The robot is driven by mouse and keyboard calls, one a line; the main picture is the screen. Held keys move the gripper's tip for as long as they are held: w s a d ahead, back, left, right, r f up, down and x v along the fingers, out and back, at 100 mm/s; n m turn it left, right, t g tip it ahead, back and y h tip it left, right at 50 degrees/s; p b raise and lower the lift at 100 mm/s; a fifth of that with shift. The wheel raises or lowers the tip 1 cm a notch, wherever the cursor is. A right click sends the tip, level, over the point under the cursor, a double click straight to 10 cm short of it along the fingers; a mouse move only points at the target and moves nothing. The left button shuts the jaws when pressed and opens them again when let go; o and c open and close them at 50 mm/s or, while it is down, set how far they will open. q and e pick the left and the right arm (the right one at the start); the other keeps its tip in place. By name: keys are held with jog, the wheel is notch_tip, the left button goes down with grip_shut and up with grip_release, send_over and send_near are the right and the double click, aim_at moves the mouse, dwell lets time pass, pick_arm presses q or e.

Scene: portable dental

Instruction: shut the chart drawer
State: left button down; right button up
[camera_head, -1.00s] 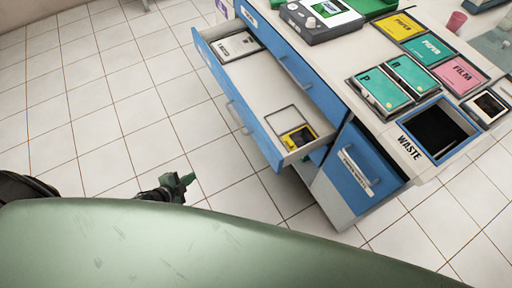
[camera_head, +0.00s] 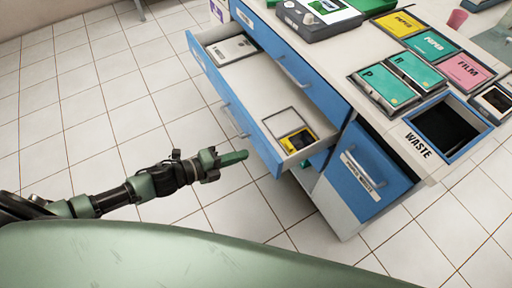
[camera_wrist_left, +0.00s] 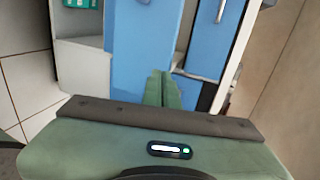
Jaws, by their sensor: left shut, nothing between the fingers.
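The chart drawer (camera_head: 218,91) is pulled out from the blue and white cabinet, with a blue front and a metal handle. Inside it lie a grey-white labelled item (camera_head: 232,49) at the far end and a yellow and black item (camera_head: 298,140) at the near end. My left gripper (camera_head: 240,157) is shut and empty, just left of the drawer front's near end, with a small apparent gap. In the left wrist view its closed green fingers (camera_wrist_left: 162,90) point at a blue panel (camera_wrist_left: 143,45); contact cannot be told. My right gripper is not in view.
A waste bin opening (camera_head: 447,130) is set in the counter's near corner, above a closed blue door (camera_head: 366,172). The counter holds coloured boxes, including a pink film box (camera_head: 462,71), and a grey device (camera_head: 318,18). The tiled floor (camera_head: 100,120) to the left is clear.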

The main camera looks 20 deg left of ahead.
aim_at(265, 146)
pick_arm(q)
jog(key=x, duration=0.3)
jog(key=r+x, duration=0.1)
jog(key=x, duration=0.1)
jog(key=shift+w+d+f+p, duration=0.15)
jog(key=shift+w+d+p, duration=0.2)
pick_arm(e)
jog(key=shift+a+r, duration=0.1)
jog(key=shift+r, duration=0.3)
pick_arm(q)
jog(key=shift+w, duration=0.1)
